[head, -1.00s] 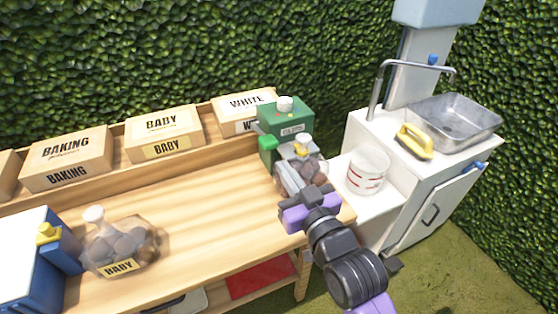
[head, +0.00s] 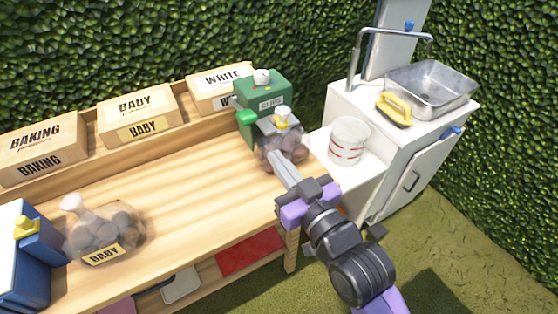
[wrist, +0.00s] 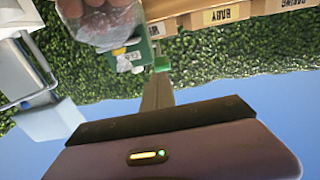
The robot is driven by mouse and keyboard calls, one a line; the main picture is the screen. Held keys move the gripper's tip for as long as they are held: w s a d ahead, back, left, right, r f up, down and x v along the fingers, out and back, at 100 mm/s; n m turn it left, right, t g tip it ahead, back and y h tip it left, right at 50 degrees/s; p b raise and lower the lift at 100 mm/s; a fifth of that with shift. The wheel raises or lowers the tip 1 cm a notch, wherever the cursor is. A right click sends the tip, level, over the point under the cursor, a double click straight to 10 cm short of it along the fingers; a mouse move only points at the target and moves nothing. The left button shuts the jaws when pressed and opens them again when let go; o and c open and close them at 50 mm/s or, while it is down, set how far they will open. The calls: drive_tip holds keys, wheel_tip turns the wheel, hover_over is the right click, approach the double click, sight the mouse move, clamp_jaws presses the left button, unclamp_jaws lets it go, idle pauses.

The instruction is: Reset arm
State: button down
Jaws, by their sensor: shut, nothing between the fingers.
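My gripper (head: 279,162) is at the end of my purple and grey arm, over the right end of the wooden table (head: 190,190). Its fingers are shut together and empty, pointing toward a clear bag of potatoes (head: 270,158). The bag stands in front of a green machine (head: 262,95) and is partly hidden by the fingers; I cannot tell whether they touch it. In the wrist view the closed fingers (wrist: 157,92) show, with the bag (wrist: 105,22) above and to the left, and the picture is upside down.
Another potato bag (head: 105,235) labelled BABY sits at the left by a blue machine (head: 30,260). Labelled boxes (head: 138,113) line the table's back. A white bucket (head: 348,140) stands right of the table, beside a sink unit (head: 400,150) with a yellow brush (head: 393,108). The table's middle is clear.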

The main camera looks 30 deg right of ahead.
idle(0.3)
drive_tip(key=s+f+g+p, duration=0.1)
drive_tip(key=s+f, duration=0.1)
drive_tip(key=s, duration=1.3)
drive_tip(key=s+f+g+p, duration=0.2)
drive_tip(key=s, duration=1.4)
drive_tip(key=shift+s+a+f, duration=0.15)
drive_tip(key=shift+s+f, duration=0.15)
